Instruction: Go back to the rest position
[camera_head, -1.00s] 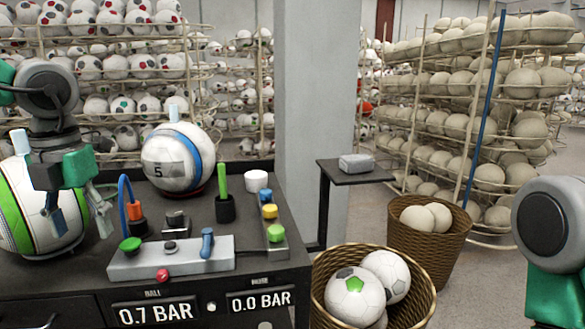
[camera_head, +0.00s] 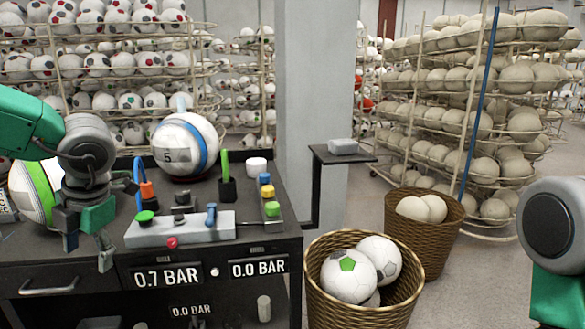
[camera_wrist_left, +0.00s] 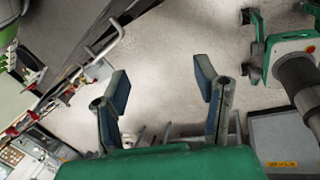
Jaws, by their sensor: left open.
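My left gripper (camera_head: 88,253) hangs in front of the left side of the black workbench (camera_head: 60,262) in the head view, fingers pointing down. In the left wrist view its two fingers (camera_wrist_left: 165,95) are spread apart with nothing between them, over bare floor. A white ball with a green stripe (camera_head: 38,188) sits on the bench behind the gripper and is partly hidden by my left arm. My right arm (camera_head: 556,235) shows at the right edge; its gripper is out of view.
A ball with a blue stripe (camera_head: 185,147) sits at the bench's back. A control box (camera_head: 180,229) stands at its front. Wicker baskets (camera_head: 360,305) (camera_head: 425,240) hold balls to the right. Racks of balls (camera_head: 500,100) stand behind. Floor at the right is partly clear.

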